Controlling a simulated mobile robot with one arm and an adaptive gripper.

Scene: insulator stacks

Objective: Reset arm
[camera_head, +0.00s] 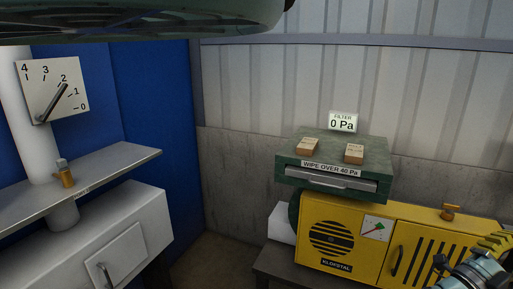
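Part of my arm (475,272) shows at the bottom right corner, in front of the right end of the yellow machine (345,222). It is grey with bluish parts and is cut off by the frame edge. I cannot make out my gripper or its fingers in this view. Whether it holds anything is hidden.
A green box with a drawer (290,163) sits above the yellow machine, with two small brown blocks on top. A grey shelf (110,166), white cabinet (75,240) and dial (52,90) stand left. A green object (140,18) overhangs the top.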

